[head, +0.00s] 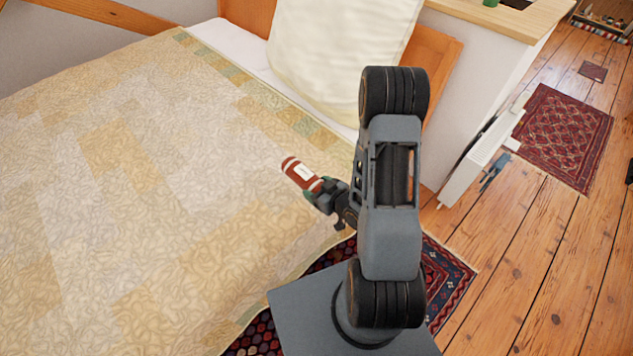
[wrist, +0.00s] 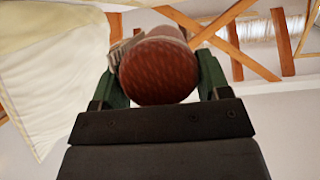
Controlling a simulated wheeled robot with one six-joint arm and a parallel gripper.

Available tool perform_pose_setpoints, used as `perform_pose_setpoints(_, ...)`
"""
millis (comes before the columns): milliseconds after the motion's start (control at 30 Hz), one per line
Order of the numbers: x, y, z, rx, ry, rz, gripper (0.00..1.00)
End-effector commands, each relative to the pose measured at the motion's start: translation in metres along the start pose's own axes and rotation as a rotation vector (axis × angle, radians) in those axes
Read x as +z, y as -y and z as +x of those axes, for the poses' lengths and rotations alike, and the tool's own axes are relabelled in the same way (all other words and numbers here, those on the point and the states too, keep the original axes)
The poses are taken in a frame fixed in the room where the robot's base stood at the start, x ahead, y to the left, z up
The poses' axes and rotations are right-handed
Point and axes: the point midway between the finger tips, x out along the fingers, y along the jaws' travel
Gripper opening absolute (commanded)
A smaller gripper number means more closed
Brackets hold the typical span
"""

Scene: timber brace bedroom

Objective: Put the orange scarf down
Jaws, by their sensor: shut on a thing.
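The orange scarf (head: 301,175) shows as a rust-red roll with pale bands near one end. My gripper (head: 314,188) is shut on it and holds it above the right side of the bed (head: 160,200). In the wrist view the round rust-red end of the scarf (wrist: 160,72) sits between the two green fingers of my gripper (wrist: 162,80). I cannot tell how high above the quilt it is.
A cream pillow (head: 335,50) leans at the headboard. A white radiator (head: 482,155) and a wooden-topped cabinet (head: 510,18) are at the right. A patterned rug (head: 550,135) lies on the plank floor. The quilt's middle is clear.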

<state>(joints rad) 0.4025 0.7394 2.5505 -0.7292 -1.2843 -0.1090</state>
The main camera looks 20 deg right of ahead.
Motion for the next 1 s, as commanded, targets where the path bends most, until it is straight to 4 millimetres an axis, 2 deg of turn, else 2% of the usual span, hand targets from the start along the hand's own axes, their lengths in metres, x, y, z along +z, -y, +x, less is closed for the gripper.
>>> perform_pose_setpoints(33,0.007,-0.004,0.003,-0.006,-0.004,-0.006,0.43)
perform_pose_setpoints(200,0.015,-0.020,0.018,-0.019,-0.004,-0.016,0.43)
perform_pose_setpoints(733,0.014,-0.037,0.032,-0.021,-0.002,-0.012,0.43)
perform_pose_setpoints(1000,0.025,-0.076,0.066,-0.023,0.001,-0.008,0.43)
